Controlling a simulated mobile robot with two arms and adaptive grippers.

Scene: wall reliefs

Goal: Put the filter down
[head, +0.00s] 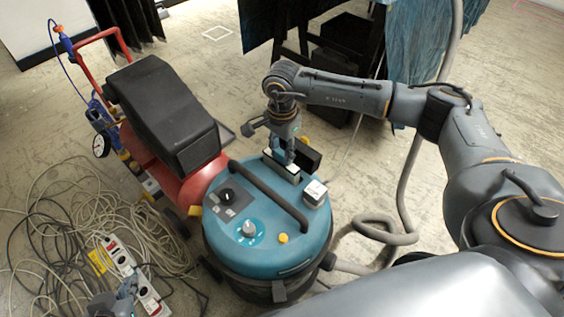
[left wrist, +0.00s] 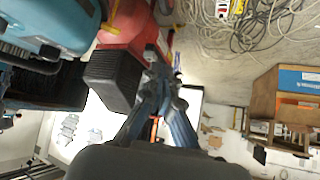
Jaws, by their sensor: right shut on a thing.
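My right gripper (head: 287,158) points down over the blue lid of a round vacuum cleaner (head: 225,248). It is shut on a small dark block with a pale edge (head: 282,170), which looks like the filter. The block is at the lid's back part; the fingers partly hide it, and I cannot tell whether it touches the lid. My left gripper (head: 124,291) is low at the bottom left of the head view, above the cables. In the left wrist view its fingers (left wrist: 160,78) come together with nothing visible between them.
A small white-topped box (head: 315,192) sits on the lid's right side, near a black curved handle (head: 268,195). A red machine with a black cover (head: 165,112) stands behind left. Tangled cables and power strips (head: 122,262) cover the left floor. A grey hose (head: 385,232) lies at right.

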